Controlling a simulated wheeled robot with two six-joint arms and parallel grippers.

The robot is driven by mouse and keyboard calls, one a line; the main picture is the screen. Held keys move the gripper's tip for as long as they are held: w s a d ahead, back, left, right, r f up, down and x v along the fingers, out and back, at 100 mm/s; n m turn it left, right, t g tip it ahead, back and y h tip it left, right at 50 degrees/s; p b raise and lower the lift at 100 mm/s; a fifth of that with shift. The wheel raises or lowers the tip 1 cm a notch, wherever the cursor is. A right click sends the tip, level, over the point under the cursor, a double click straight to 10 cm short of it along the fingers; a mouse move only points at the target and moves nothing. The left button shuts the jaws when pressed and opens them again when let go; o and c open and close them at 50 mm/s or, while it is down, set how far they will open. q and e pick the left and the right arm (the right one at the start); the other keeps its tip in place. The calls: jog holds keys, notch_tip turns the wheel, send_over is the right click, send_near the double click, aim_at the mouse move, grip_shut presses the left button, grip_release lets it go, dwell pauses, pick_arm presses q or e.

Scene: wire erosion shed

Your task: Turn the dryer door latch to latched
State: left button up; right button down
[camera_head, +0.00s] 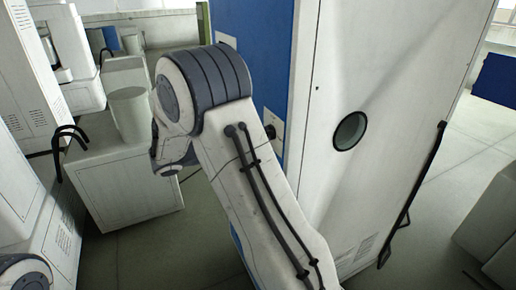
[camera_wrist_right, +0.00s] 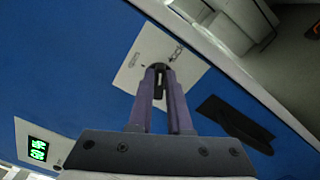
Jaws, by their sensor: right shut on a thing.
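The dryer's blue door (camera_wrist_right: 80,50) fills most of the right wrist view. A white plate (camera_wrist_right: 132,74) with small dark markings is fixed on it. My right gripper (camera_wrist_right: 159,70) is closed on the small dark latch (camera_wrist_right: 158,66) at this plate, and its fingers cover most of the latch. I cannot read which position the latch is in. In the head view my right arm crosses the middle and the blue front (camera_head: 265,55) shows behind it; the gripper's fingers are not clear there. My left gripper is not in view.
The dryer's white side (camera_head: 400,70) has a round port (camera_head: 350,131) and a black bar handle (camera_head: 412,195). A pale bench unit (camera_head: 125,185) with a cylinder (camera_head: 129,115) stands to the left. The wrist view shows a green display (camera_wrist_right: 38,149) and a dark strip (camera_wrist_right: 235,122).

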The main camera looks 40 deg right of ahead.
jog(key=shift+s+f+m+b, duration=0.1)
jog(key=shift+f+m+b, duration=0.05)
jog(key=shift+m+b, duration=1.55)
jog(key=shift+f+m+b, duration=0.15)
jog(key=shift+m+b, duration=1.05)
jog(key=shift+b, duration=1)
jog(key=c, duration=0.8)
grip_release()
jog(key=shift+c, duration=0.2)
jog(key=shift+a, duration=0.1)
jog(key=b+v, duration=0.1)
jog(key=v, duration=0.9)
jog(key=shift+a, duration=0.2)
